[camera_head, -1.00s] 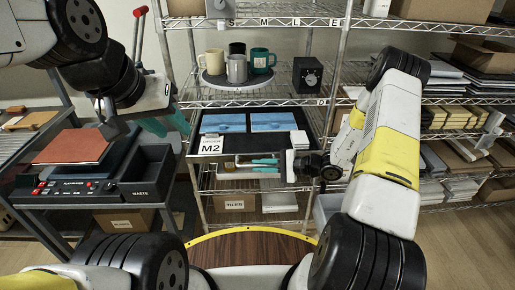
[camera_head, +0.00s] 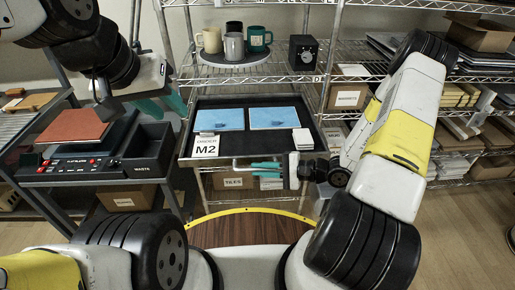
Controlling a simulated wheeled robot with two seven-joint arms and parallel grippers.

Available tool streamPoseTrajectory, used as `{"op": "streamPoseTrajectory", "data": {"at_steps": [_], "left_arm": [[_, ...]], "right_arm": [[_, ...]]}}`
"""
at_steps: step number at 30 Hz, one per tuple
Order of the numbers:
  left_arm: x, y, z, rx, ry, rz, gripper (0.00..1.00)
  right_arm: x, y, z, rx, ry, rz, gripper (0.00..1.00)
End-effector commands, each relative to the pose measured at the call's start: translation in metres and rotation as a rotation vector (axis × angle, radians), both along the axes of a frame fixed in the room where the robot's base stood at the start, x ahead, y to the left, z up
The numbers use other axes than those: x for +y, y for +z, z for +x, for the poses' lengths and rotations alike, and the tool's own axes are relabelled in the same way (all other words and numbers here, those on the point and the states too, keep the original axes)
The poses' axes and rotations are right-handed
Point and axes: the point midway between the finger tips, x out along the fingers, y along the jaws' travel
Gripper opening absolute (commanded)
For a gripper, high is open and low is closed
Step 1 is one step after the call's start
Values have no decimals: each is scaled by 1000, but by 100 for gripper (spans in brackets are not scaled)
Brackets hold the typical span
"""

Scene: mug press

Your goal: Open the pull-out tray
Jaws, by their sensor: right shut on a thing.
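The pull-out tray (camera_head: 300,106) is a dark, shallow tray on the middle shelf of the wire rack. It stands out from the rack toward me and holds two blue sheets (camera_head: 219,119) and a small white stack (camera_head: 303,139). A card marked M2 (camera_head: 206,147) is at its front left. A pale bar handle (camera_head: 238,163) runs below the front edge. My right gripper (camera_head: 266,169) is shut on the handle, its teal fingers around it; the fingers partly hide it. My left gripper (camera_head: 163,106) is at the left, empty, its teal fingers apart.
A round board (camera_head: 236,60) with several mugs and a black box with a dial (camera_head: 303,52) stand on the shelf above. A press with a red-brown plate (camera_head: 74,136) and a waste bin (camera_head: 147,152) is at the left. A wooden round top (camera_head: 250,232) is before me.

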Motion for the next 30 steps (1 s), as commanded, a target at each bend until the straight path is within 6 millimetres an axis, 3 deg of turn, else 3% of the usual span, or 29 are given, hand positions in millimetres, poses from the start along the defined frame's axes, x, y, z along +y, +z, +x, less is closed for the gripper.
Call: {"op": "streamPoseTrajectory", "data": {"at_steps": [6,7,10,21,30], "left_arm": [[0,0,0,0,0,0,36],[0,0,0,0,0,0,36],[0,0,0,0,0,0,36],[0,0,0,0,0,0,36],[0,0,0,0,0,0,36]], "right_arm": [[0,0,0,-1,0,0,0],[0,0,0,-1,0,0,16],[0,0,0,-1,0,0,35],[-4,1,0,0,-1,0,35],[-48,11,-14,-3,-5,-2,35]]}}
